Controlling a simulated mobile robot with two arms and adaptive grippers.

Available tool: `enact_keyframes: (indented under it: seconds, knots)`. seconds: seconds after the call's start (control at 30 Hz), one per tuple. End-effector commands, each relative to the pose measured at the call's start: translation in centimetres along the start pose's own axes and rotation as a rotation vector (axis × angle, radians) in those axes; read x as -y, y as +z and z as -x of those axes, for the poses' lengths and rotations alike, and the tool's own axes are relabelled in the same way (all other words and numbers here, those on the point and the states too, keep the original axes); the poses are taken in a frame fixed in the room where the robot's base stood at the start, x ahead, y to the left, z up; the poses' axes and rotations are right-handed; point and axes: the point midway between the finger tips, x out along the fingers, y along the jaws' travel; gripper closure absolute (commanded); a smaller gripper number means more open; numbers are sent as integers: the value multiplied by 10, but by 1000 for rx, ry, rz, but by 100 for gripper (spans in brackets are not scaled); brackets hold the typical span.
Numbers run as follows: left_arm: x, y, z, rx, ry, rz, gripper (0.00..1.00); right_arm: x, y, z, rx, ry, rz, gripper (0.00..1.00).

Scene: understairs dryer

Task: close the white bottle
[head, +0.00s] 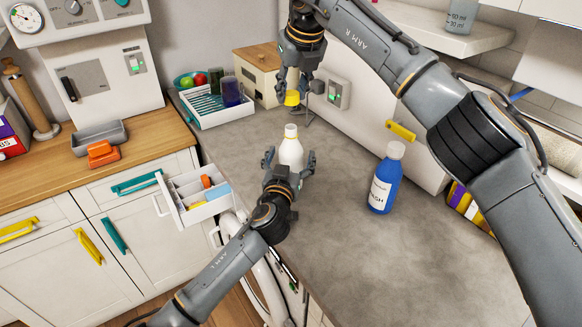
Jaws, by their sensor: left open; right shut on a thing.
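The white bottle (291,148) stands upright on the grey counter, its neck bare with no cap on it. My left gripper (289,160) is open, with its fingers on either side of the bottle's body; I cannot tell whether they touch it. The cap is held apart from the bottle, above the neck in the picture. The lower part of the bottle is hidden behind my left gripper.
A blue bottle with a white cap (386,178) stands to the right on the grey counter (350,255). An open drawer (197,195) juts out at the left. The counter's front is clear.

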Motion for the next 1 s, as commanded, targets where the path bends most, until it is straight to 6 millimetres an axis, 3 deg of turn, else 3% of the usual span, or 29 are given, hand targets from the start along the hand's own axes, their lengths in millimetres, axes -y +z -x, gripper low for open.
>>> enact_keyframes:
  seconds: [0.17,0.57,0.67,1.0]
  knots:
    - [0,0,0,0,0,0,16,0,0,0,0,0,0,77]
    - [0,0,0,0,0,0,98,0,0,0,0,0,0,77]
    - [0,0,0,0,0,0,100,0,-1,-2,0,0,0,77]
    - [0,0,0,0,0,0,100,1,-18,-43,5,1,0,77]
